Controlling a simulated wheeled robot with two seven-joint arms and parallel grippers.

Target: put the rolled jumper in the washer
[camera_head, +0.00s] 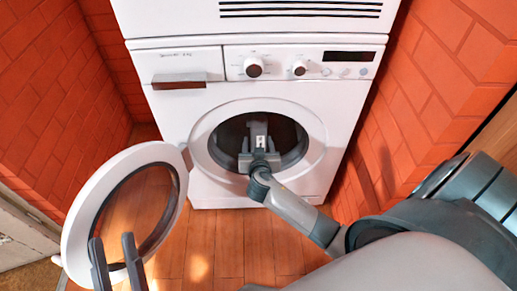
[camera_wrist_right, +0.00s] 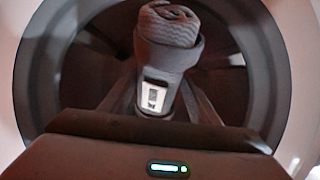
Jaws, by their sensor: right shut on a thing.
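The washer (camera_head: 180,125) is white, and its round door (camera_head: 78,225) is swung open to the left. The rolled jumper (camera_wrist_right: 168,32) is a dark grey ribbed roll, seen in the right wrist view against the dark drum, with a white patch below it. My right gripper (camera_head: 259,150) is at the washer's round opening, shut on the jumper. In the head view the jumper is hard to make out against the gripper and dark drum. My left gripper (camera_head: 113,258) is open and empty, low at the left in front of the door glass.
The washer's grey rim (camera_wrist_right: 40,75) surrounds the right gripper. Another white appliance (camera_head: 165,18) sits on top of the washer. Brick walls (camera_head: 50,90) close in both sides. The wooden floor (camera_head: 215,245) is clear in front.

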